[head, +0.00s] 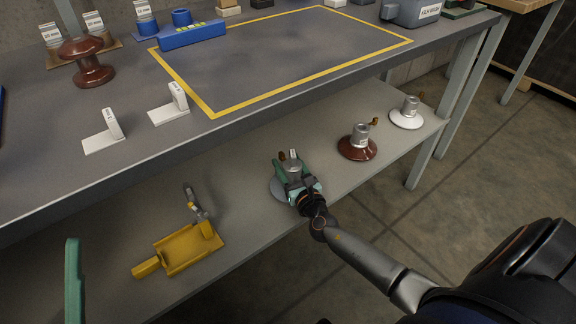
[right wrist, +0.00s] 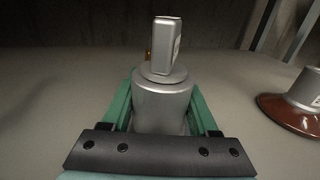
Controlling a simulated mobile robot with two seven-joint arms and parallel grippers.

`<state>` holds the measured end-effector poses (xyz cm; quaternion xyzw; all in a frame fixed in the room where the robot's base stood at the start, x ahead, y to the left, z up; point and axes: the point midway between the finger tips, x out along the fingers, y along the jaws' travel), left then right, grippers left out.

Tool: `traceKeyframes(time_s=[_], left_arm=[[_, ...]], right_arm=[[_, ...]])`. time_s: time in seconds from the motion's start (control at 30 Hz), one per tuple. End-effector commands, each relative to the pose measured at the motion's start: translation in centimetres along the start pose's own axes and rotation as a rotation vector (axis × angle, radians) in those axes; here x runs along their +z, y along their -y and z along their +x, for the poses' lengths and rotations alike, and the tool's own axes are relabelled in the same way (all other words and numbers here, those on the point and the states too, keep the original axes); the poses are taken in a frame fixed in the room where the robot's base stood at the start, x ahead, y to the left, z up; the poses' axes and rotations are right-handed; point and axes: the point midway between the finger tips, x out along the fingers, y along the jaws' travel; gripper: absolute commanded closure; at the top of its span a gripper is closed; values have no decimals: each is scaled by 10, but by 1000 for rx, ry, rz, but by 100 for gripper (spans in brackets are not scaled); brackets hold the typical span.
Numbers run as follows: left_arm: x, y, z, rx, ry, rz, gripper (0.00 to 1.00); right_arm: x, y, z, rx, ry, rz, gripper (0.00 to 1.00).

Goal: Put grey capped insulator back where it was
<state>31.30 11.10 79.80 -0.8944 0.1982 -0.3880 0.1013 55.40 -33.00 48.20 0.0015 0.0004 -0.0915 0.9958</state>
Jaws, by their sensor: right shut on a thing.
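The grey capped insulator (head: 280,190) is at the lower shelf, its grey disc showing beside my right gripper (head: 294,172). Whether the disc touches the shelf is hard to tell. My right gripper is shut on its metal cap; in the right wrist view the green fingers stand on both sides of the upright silver cap (right wrist: 163,105). The cap's tongue points up. The disc is hidden in that view. A green upright piece (head: 72,280) at the lower left of the head view looks like a finger of my left gripper; its jaw opening does not show.
On the lower shelf (head: 240,215), a brown insulator (head: 357,148) and a white insulator (head: 407,118) stand to the right. A yellow tray-like tool (head: 185,250) lies to the left. The upper bench (head: 130,160) overhangs the shelf, with label stands and another brown insulator (head: 86,72).

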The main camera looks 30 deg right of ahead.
Motion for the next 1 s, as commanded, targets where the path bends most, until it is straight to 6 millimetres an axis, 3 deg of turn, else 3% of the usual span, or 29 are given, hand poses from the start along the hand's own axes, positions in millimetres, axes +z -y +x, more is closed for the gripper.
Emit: traceKeyframes(time_s=[0.13, 0.17, 0.4, 0.77, 1.0], left_arm=[[0, 0, 0, 0, 0, 0, 5], [0, 0, 0, 0, 0, 0, 5], [0, 1, 0, 2, 1, 4, 5], [0, 1, 0, 5, 1, 7, 5], [-8, 6, 7, 1, -3, -1, 5]], right_arm=[[2, 0, 2, -2, 8, 0, 100], [-3, 0, 0, 0, -1, 0, 39], [-2, 0, 0, 0, -1, 1, 12], [0, 0, -2, 0, -1, 1, 10], [0, 0, -42, 2, -5, -1, 10]])
